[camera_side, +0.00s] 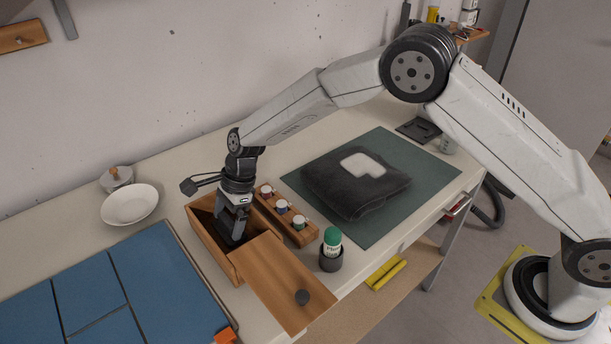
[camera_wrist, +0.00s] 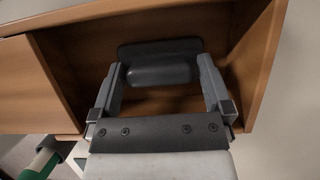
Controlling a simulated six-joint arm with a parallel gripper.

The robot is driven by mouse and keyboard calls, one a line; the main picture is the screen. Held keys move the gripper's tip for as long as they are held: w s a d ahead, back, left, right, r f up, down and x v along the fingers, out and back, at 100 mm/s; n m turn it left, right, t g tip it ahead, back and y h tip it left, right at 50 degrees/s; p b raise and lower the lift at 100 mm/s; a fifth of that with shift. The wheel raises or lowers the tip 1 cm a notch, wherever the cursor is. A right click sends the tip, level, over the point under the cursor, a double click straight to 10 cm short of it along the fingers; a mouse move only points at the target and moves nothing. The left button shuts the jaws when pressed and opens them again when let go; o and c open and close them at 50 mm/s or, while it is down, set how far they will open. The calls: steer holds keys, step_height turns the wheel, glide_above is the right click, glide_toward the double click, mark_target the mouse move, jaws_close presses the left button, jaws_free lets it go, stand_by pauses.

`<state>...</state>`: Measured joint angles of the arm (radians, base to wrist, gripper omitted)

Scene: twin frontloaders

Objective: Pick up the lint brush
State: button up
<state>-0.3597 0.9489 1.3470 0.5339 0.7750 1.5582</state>
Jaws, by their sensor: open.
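The lint brush (camera_wrist: 160,70) appears to be the dark grey piece with a rounded grip and flat base inside the wooden box (camera_wrist: 60,75). In the side view the box (camera_side: 194,220) stands on the table, and my gripper (camera_side: 232,228) reaches down into it. In the wrist view my gripper (camera_wrist: 162,82) is open, with one finger at each end of the brush's rounded grip. I cannot tell whether the fingers touch it. In the side view the brush is mostly hidden by my gripper and the box walls.
A wooden lid with a dark knob (camera_side: 278,280) covers the box's near part. A rack of small jars (camera_side: 283,208) and a green-capped bottle in a dark cup (camera_side: 331,258) stand close on the right. A white bowl (camera_side: 130,205), blue panels (camera_side: 160,280) and folded dark cloth (camera_side: 340,190) lie around.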

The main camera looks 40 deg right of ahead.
mark_target(228, 218)
steer(key=c, duration=1)
steer(key=shift+r, duration=0.2)
steer(key=shift+c, duration=0.2)
steer(key=shift+r, duration=0.55)
step_height(228, 218, up, 2)
steer(key=s+d+r, duration=0.5)
steer(key=s+r, duration=0.4)
steer(key=s, duration=0.4)
steer(key=shift+d+r, duration=0.2)
steer(key=shift+r, duration=0.1)
